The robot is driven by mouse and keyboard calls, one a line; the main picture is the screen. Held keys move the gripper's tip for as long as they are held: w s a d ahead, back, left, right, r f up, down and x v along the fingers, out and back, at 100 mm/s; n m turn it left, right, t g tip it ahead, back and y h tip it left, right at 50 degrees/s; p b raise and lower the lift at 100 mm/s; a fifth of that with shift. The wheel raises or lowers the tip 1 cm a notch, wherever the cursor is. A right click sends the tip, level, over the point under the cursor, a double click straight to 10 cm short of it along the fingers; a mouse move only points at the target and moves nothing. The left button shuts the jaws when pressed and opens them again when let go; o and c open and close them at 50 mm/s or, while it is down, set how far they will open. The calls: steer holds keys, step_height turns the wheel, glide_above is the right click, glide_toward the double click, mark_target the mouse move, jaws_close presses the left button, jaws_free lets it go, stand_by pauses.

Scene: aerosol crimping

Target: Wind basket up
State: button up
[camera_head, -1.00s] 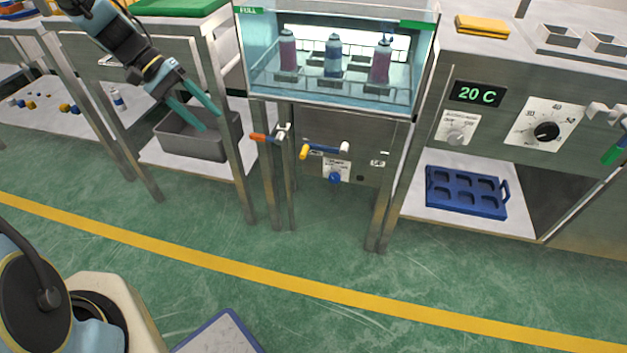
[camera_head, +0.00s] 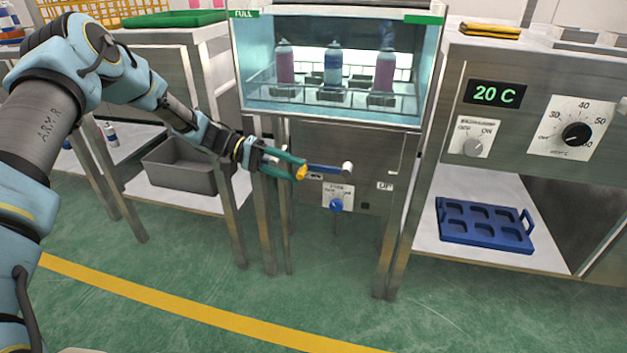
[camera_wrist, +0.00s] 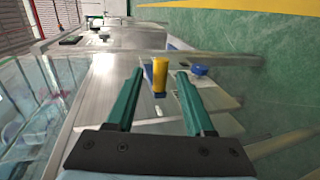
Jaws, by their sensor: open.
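The wire basket (camera_head: 262,90) sits inside the lit glass tank (camera_head: 425,75), holding two purplish cans and one blue can (camera_head: 333,66), low in the tank. On the cabinet front below is a crank with a blue arm (camera_head: 325,168), a pale hub at its right end and a yellow knob (camera_head: 301,173) at its left end. My gripper (camera_head: 298,170) is open, its teal fingers reaching in from the left at the knob. In the wrist view the yellow knob (camera_wrist: 159,76) stands between the two open fingertips, with visible gaps on both sides.
A grey bin (camera_head: 180,180) is on the left shelf and a blue tray (camera_head: 485,228) on the right shelf. A heater panel (camera_head: 575,128) is at right.

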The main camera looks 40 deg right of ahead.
mark_target(325, 172)
steer(key=shift+x, duration=3.05)
jaws_close()
